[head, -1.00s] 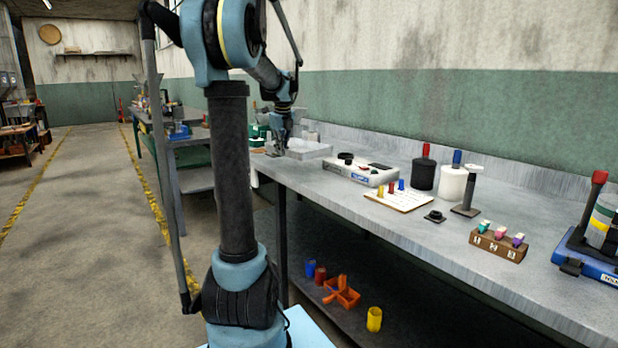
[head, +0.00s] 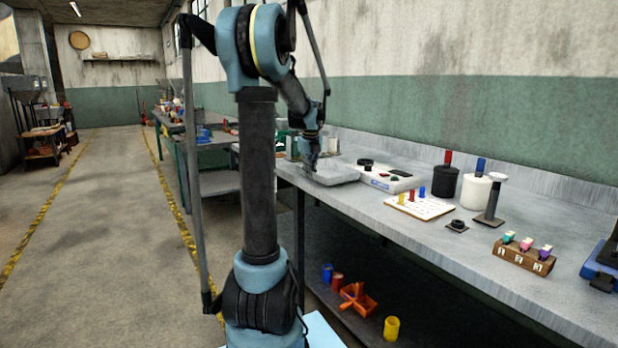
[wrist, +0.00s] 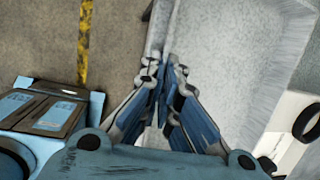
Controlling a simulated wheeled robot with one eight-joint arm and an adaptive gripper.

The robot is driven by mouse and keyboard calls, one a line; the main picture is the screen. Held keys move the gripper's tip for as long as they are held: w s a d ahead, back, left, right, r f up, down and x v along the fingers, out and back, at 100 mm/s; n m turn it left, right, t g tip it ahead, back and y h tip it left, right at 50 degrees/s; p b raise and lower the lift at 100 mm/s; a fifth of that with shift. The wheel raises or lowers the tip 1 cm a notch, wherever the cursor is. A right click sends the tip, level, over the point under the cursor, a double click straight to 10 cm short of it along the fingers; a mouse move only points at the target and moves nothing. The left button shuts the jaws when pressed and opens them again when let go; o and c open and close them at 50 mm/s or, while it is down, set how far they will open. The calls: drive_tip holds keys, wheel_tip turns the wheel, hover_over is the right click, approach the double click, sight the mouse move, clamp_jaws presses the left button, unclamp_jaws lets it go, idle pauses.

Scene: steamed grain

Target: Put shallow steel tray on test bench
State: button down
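The shallow steel tray (head: 336,176) is at the far left end of the test bench (head: 463,243), left of a white instrument box. It looks level and low, at or just above the benchtop; I cannot tell if it bears its full weight there. My gripper (head: 312,170) is over its left side. In the wrist view the tray (wrist: 247,50) fills the upper right, and my gripper (wrist: 165,74) has its fingers drawn together at the tray's left wall, pinching it. The gripped piece of wall is hidden by the fingers.
The white instrument box (head: 392,178) stands close right of the tray. Further right are a card with coloured pegs (head: 420,207), a black canister (head: 446,186), a white canister (head: 475,192) and a wooden block (head: 523,255). An orange bin (head: 357,299) is on the lower shelf.

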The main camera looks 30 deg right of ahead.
drive_tip(key=shift+f, duration=0.85)
drive_tip(key=c, duration=1.8)
unclamp_jaws()
